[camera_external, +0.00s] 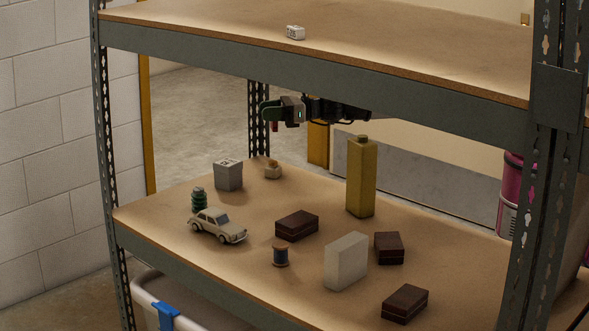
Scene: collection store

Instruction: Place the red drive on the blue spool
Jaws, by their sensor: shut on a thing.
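My gripper (269,112) reaches in from the back, under the upper shelf, and hangs above the far side of the lower shelf. It is shut on a small red thing, likely the red drive (275,127), of which only a little shows below the fingers. The blue spool (281,256), dark with brown ends, stands upright on the lower shelf near the front middle. Nothing lies on its top. My gripper is well above and behind the spool, apart from it.
Around the spool on the lower shelf (240,262) stand a toy car (218,225), dark brown boxes (297,225), a pale block (346,261) and a tall yellow can (361,177). A grey box (228,174) stands at back left. The upper shelf (200,22) limits height.

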